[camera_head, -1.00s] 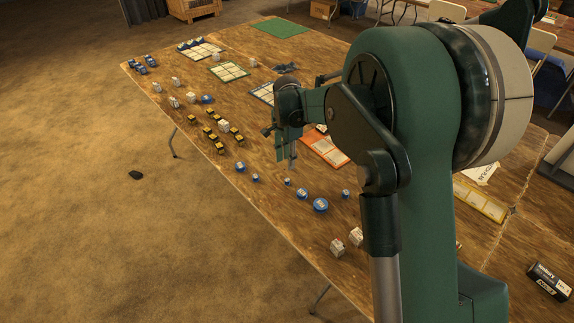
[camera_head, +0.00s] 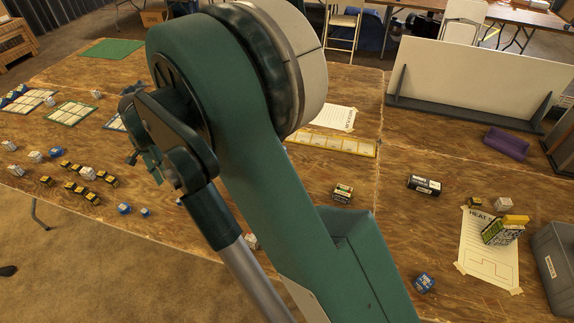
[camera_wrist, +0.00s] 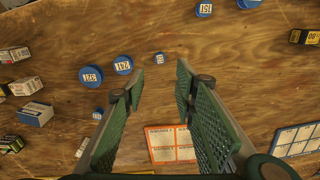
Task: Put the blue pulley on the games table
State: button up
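Several round blue pieces with white number labels lie on the wooden table. In the wrist view there is a large one (camera_wrist: 91,77), a medium one (camera_wrist: 123,65) beside it, and a small one (camera_wrist: 159,58). Another blue disc (camera_wrist: 204,9) is at the top edge. I cannot tell which is the blue pulley. My gripper (camera_wrist: 160,79) is open and empty above the table, its fingers on either side of bare wood. In the head view, my arm hides part of the table. The wooden table (camera_head: 95,215) carries all this; no games table label shows.
Black-and-yellow blocks (camera_head: 88,172) stand at left. An orange-framed card (camera_wrist: 172,143) lies below the fingers. A white panel (camera_head: 480,83) stands at the back.

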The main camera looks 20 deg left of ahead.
jog(key=w+d+r+t, duration=0.1)
jog(key=w+d+r, duration=0.4)
jog(key=d, duration=0.5)
jog(key=w+d+r+y, duration=0.1)
jog(key=w+d+r, duration=0.2)
jog(key=d+r, duration=0.55)
jog(key=w+d+r+t, duration=0.1)
jog(key=w+d+r, duration=0.4)
jog(key=d, duration=0.7)
jog(key=s+d+r+n+t, duration=0.1)
jog(key=d+r, duration=0.2)
jog(key=d, duration=0.8)
jog(key=s+d+r+t, duration=0.1)
jog(key=s+d+r, duration=0.15)
jog(key=d, duration=0.85)
jog(key=s+d+f+t, duration=0.1)
jog(key=s+d, duration=0.4)
jog(key=d, duration=0.4)
jog(key=s+d+t, duration=0.1)
jog(key=s+d, duration=0.5)
jog(key=d, duration=0.4)
jog(key=s+d+f+n+t+h, duration=0.1)
jog(key=s+d, duration=0.4)
jog(key=d, duration=0.5)
jog(key=shift+s+f, duration=0.35)
jog(key=shift+d+f, duration=0.1)
jog(key=shift+f, duration=0.05)
